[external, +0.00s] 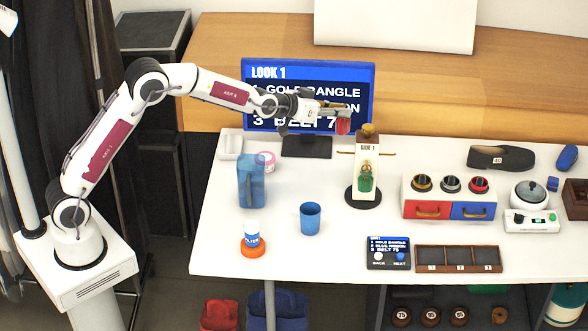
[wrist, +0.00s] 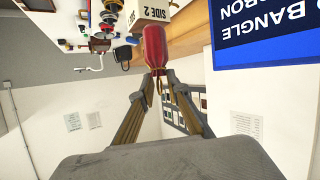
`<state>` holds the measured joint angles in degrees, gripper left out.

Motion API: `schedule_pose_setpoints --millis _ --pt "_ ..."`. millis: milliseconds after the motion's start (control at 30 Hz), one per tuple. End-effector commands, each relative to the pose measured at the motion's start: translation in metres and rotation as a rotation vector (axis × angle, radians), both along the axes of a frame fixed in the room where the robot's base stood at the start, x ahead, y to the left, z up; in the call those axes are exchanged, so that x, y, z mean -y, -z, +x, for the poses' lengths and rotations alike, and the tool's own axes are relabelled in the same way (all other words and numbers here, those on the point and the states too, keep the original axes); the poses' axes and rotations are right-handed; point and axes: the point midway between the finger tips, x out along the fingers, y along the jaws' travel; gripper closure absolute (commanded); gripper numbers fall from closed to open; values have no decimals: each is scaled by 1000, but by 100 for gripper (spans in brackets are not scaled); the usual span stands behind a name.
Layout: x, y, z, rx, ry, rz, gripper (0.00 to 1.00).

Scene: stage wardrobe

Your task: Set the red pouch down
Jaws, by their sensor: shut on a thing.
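My gripper (external: 343,110) is shut on the red pouch (external: 343,126), which hangs below the fingertips. It is held in the air above the back of the white table (external: 310,265), in front of the blue screen. The pouch appears apart from the table and the small stand.
The blue "LOOK 1" screen (external: 270,72) is close behind my gripper. A stand (external: 366,160) with a green item is just right and nearer. A blue jug (external: 252,182), blue cup (external: 310,218) and drawer box (external: 448,190) stand around.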

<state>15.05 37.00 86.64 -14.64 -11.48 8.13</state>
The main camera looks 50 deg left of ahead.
Motion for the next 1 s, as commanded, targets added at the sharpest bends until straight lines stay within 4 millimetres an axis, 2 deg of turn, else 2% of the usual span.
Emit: schedule_pose_setpoints --millis 567,1000 --pt "-33 8 12 -2 -127 -2 100" --pt "-73 25 19 -2 -280 -3 100"
